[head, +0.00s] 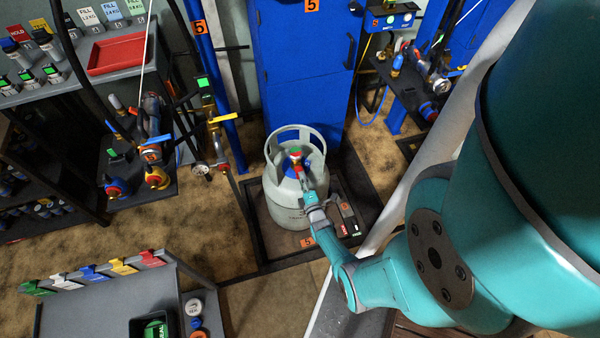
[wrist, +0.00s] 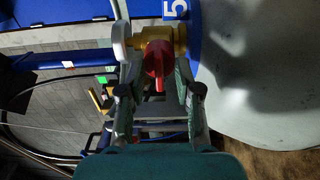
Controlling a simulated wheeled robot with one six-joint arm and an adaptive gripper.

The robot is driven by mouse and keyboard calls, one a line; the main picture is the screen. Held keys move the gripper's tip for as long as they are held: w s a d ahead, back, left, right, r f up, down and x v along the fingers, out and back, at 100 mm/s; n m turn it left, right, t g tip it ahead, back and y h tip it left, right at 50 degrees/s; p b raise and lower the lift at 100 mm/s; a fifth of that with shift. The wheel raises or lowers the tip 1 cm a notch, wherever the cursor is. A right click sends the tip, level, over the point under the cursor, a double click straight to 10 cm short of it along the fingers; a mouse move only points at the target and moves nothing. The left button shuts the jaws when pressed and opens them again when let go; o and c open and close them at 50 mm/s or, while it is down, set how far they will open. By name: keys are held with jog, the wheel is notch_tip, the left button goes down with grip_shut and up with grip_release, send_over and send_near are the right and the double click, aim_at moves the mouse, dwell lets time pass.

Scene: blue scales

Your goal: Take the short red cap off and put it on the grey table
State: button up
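The short red cap (wrist: 158,58) sits on the brass valve (wrist: 180,40) of a pale grey gas cylinder. A short red stub points from the cap toward my gripper. In the head view the cylinder (head: 284,209) stands upright, with an open collar around its valve. My gripper (wrist: 158,72) is open, with one finger on each side of the cap; contact is not clear. In the head view my gripper (head: 303,175) reaches in at the collar and partly hides the valve. A grey table (head: 100,307) with coloured tags stands at the lower left.
The cylinder stands on a dark framed scale (head: 258,235). A blue cabinet (head: 305,70) rises behind it. Another grey surface at the upper left bears a red tray (head: 123,50). Hoses and valves (head: 150,150) hang left of the cylinder. A black bin (head: 150,325) occupies the lower table's right end.

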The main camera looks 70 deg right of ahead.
grip_shut()
jog(key=shift+n, duration=1.8)
jog(key=shift+n, duration=1.7)
